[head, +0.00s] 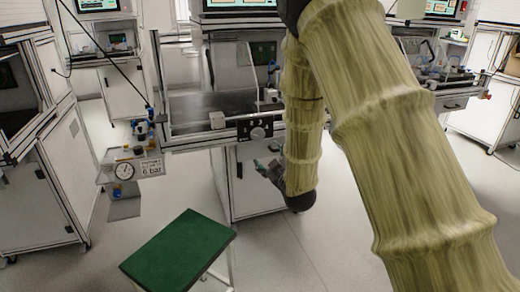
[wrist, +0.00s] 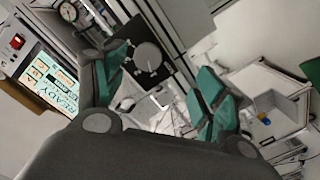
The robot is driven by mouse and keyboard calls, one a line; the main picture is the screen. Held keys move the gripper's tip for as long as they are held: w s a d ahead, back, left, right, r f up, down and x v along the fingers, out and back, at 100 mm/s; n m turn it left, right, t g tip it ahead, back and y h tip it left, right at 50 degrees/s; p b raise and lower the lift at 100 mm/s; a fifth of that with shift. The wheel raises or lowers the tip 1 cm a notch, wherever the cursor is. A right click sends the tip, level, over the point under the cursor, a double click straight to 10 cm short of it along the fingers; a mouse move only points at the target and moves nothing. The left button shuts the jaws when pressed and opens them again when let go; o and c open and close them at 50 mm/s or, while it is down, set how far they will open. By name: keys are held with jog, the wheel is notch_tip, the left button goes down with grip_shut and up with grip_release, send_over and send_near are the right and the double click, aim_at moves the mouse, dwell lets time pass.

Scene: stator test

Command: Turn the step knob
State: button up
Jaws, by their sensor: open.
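The step knob (head: 258,132) is a round dark knob with a light mark, on a black plate on the front rail of the middle bench. In the wrist view the knob (wrist: 149,57) is a round grey-black disc on its square black plate, showing in the gap between my fingers and nearer the left one. My gripper (head: 268,170) is below the knob in the head view, partly hidden by my arm. In the wrist view its two teal-padded fingers (wrist: 163,78) are spread wide and empty. I see no contact with the knob.
A pressure gauge (head: 124,171) with a "6 bar" label hangs left of the bench (head: 190,141). A green-topped stool (head: 178,252) stands in front. Open floor (head: 275,250) lies right of the stool. The wrist view shows a "READY" screen (wrist: 50,80) at left.

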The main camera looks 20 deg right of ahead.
aim_at(259, 136)
jog(key=shift+t, duration=0.4)
jog(key=w, duration=0.4)
jog(key=w+r, duration=0.1)
jog(key=w, duration=0.3)
jog(key=w+r, duration=0.1)
jog(key=w, duration=0.2)
jog(key=shift+w+a+r+b, duration=0.1)
jog(key=shift+w+a+b, duration=0.1)
jog(key=shift+w+b, duration=0.2)
jog(key=shift+c, duration=0.5)
jog(key=c, duration=0.9)
